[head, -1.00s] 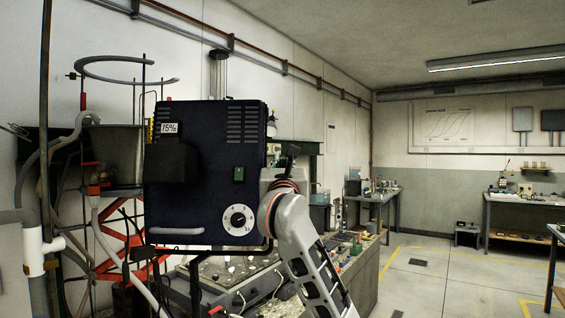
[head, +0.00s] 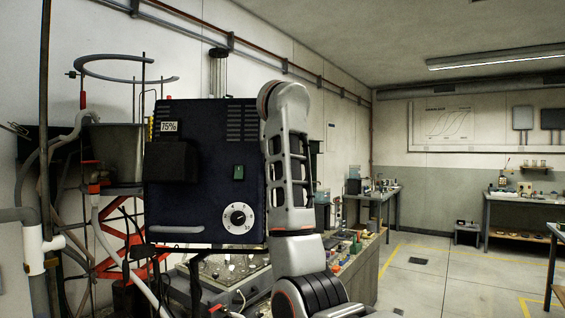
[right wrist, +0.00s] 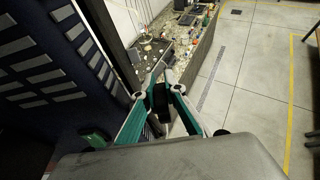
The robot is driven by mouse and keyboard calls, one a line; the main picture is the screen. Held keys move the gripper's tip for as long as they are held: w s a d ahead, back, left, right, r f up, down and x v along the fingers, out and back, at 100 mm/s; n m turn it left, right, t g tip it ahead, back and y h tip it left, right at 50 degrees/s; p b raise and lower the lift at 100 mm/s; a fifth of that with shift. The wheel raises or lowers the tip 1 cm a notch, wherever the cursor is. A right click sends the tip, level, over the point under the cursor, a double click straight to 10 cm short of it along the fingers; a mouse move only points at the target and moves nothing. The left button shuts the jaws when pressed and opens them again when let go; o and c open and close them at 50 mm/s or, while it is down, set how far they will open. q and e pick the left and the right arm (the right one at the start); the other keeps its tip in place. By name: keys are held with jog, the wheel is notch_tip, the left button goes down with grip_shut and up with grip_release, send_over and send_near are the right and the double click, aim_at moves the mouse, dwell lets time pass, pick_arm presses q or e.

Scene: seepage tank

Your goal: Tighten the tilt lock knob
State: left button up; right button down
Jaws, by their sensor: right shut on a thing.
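I cannot pick out the tilt lock knob for certain. The cabinet's vented face (right wrist: 40,75) is at the left there. My left gripper is not in view.
A red frame (head: 112,250) with a grey tank (head: 117,152) and hoses stands left of the cabinet. A cluttered bench (head: 350,262) is behind my right arm. Open floor (head: 430,275) lies to the right, with worktables along the far wall.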

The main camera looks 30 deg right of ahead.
jog(key=shift+w+d+f+g+y, duration=0.1)
jog(key=shift+f+g+y, duration=0.1)
jog(key=shift+g+y, duration=0.6)
jog(key=shift+w+f+g+y, duration=0.15)
jog(key=shift+g+y, duration=0.25)
jog(key=shift+g, duration=0.7)
jog(key=shift+f+g, duration=0.15)
jog(key=shift+g, duration=0.25)
jog(key=c, duration=2.1)
grip_release()
jog(key=v, duration=1.2)
jog(key=shift+d, duration=0.25)
